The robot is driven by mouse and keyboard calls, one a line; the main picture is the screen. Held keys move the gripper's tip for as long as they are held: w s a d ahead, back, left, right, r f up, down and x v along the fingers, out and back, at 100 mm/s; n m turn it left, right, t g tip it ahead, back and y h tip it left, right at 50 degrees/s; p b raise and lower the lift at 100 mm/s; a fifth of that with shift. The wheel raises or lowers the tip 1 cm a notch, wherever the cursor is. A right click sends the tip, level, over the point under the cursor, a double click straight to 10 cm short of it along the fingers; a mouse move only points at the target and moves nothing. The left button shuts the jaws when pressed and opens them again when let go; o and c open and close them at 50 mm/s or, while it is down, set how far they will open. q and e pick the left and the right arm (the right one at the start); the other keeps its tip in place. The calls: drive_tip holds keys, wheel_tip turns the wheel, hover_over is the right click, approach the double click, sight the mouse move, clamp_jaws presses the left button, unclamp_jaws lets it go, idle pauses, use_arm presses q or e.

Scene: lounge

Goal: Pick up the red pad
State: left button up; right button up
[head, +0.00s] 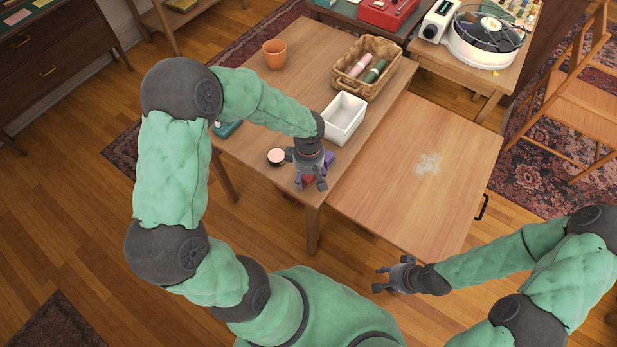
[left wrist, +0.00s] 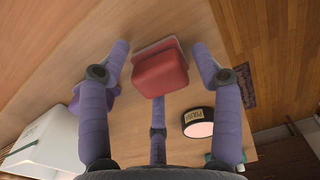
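The red pad (left wrist: 160,75) lies on the wooden table, with a pale layer along its far edge in the left wrist view. In the head view the red pad (head: 308,180) is mostly hidden under my left gripper (head: 311,184). My left gripper (left wrist: 160,60) is open above the pad. Its two side fingers stand on either side of the pad, apart from it, and the third finger is at its near side. My right gripper (head: 382,278) is open and empty, low beside the front of the pull-out table leaf.
A round pink-topped tin (head: 277,157) and a purple object (head: 329,159) lie close to the pad. A white bin (head: 345,118), a wicker basket (head: 366,68) with rolls and an orange pot (head: 275,54) stand farther back. The right leaf (head: 410,200) is bare except for pale powder.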

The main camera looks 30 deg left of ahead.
use_arm(q)
drive_tip(key=c, duration=0.6)
drive_tip(key=shift+r, duration=0.45)
wheel_tip(320, 180, up, 2)
drive_tip(key=shift+r+p, duration=0.1)
drive_tip(key=shift+p, duration=0.6)
drive_tip(key=s+d+r+p, duration=0.1)
drive_tip(key=d+r+p, duration=0.2)
drive_tip(key=r, duration=0.3)
drive_tip(key=shift+d+r, duration=0.15)
drive_tip(key=shift+d, duration=0.75)
drive_tip(key=d+r, duration=0.1)
drive_tip(key=d, duration=0.2)
drive_tip(key=s+d+r+p, duration=0.1)
drive_tip(key=d, duration=0.2)
drive_tip(key=s+d+r+p, duration=0.1)
drive_tip(key=d, duration=0.1)
drive_tip(key=shift+s+d+r, duration=0.25)
drive_tip(key=shift+d+r, duration=0.05)
drive_tip(key=shift+d, duration=0.1)
